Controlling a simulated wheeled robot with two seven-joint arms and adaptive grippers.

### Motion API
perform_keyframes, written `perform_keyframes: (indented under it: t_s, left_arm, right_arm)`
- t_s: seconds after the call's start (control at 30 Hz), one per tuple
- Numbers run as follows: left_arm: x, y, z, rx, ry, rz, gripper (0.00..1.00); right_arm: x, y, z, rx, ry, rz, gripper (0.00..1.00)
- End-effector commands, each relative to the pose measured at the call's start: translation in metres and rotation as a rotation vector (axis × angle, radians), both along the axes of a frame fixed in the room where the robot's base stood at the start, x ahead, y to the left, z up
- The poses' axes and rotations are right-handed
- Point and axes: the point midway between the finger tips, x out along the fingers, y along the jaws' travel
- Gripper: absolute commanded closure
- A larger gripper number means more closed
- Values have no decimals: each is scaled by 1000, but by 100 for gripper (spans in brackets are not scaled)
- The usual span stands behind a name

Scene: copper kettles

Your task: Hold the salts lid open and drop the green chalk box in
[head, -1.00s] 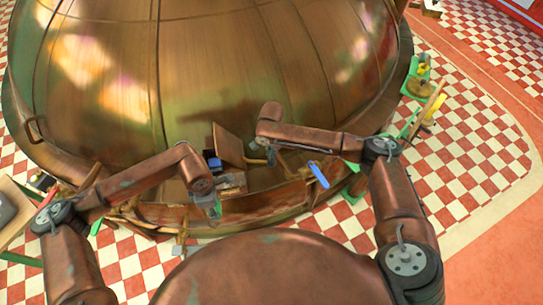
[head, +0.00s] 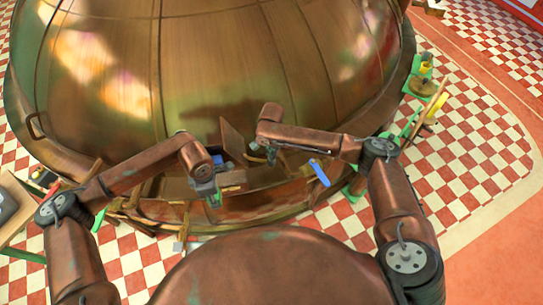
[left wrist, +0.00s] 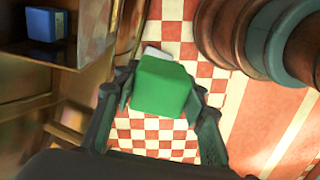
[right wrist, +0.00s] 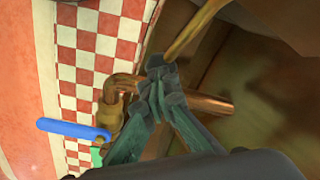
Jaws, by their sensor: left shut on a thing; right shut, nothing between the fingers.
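The salts lid (head: 233,139) is a brown panel standing raised in the head view, behind its open box (head: 234,178). My right gripper (head: 270,155) is just right of the lid; its fingers are shut and empty in the right wrist view (right wrist: 163,72). I cannot tell whether they touch the lid. My left gripper (head: 214,200) is at the front left of the box. In the left wrist view it is shut on the green chalk box (left wrist: 162,88), with floor tiles below it. In the head view the chalk box is mostly hidden.
A blue box (left wrist: 45,23) sits in the compartment at the left wrist view's upper left. A blue-handled valve (head: 319,172) and copper pipe (right wrist: 122,84) are close to my right gripper. The big copper kettle (head: 200,70) rises behind. Checkered floor lies in front.

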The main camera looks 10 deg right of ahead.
Motion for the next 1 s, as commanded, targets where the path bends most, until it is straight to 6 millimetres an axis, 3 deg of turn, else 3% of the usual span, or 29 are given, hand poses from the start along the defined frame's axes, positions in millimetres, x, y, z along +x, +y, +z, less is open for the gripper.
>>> perform_keyframes:
  t_s: [1.0]
  left_arm:
    - [78, -3, -1, 0, -2, 1, 91]
  right_arm:
    - [0, 0, 0, -1, 1, -1, 100]
